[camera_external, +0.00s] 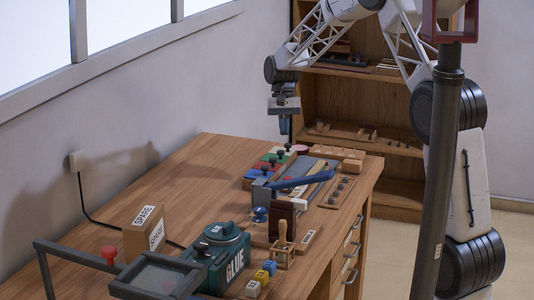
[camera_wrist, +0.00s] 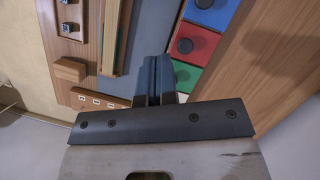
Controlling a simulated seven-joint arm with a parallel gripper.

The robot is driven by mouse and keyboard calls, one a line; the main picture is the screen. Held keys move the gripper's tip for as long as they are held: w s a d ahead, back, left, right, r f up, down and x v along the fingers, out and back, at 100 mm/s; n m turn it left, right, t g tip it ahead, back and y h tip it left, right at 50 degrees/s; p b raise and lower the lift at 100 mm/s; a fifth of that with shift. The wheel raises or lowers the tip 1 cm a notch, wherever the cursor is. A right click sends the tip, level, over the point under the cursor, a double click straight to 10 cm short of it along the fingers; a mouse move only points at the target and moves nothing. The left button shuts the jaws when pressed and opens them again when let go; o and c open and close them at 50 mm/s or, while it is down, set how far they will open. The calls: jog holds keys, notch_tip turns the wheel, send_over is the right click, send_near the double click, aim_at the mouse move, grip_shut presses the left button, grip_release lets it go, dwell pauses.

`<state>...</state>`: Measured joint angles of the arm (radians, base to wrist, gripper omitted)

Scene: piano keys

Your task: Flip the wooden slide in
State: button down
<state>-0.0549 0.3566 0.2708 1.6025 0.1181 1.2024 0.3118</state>
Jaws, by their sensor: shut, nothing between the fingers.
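My gripper (camera_external: 285,130) is shut and empty, pointing down above the far end of the workbench. In the wrist view its dark fingers (camera_wrist: 154,78) are together, over the grey board (camera_wrist: 148,30) between a long wooden strip and the coloured panels. The long, narrow wooden strip (camera_wrist: 116,38) with a green inner edge lies to the left of the fingers and is apart from them. It may be the wooden slide, but I cannot tell for sure. My fingers hide part of the grey board.
Red, blue and green panels with dark knobs (camera_wrist: 198,44) lie right of the fingers. A small wooden block (camera_wrist: 70,69) sits left. A blue lever (camera_external: 302,182), a dark upright block (camera_external: 284,218) and a glue box (camera_external: 222,255) stand nearer.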

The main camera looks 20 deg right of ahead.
aim_at(285, 178)
jog(key=x, duration=0.9)
jog(key=shift+f, duration=0.2)
jog(key=s, duration=0.1)
jog(key=s+a, duration=0.1)
jog(key=shift+s+f, duration=0.35)
jog(key=shift+f, duration=0.05)
jog(key=shift+s+a+f, duration=0.1)
jog(key=shift+s, duration=0.55)
jog(key=shift+s+a, duration=0.65)
jog(key=shift+s, duration=0.1)
jog(key=shift+s+a+f, duration=0.1)
jog(key=shift+s, duration=0.2)
jog(key=shift+f, duration=0.1)
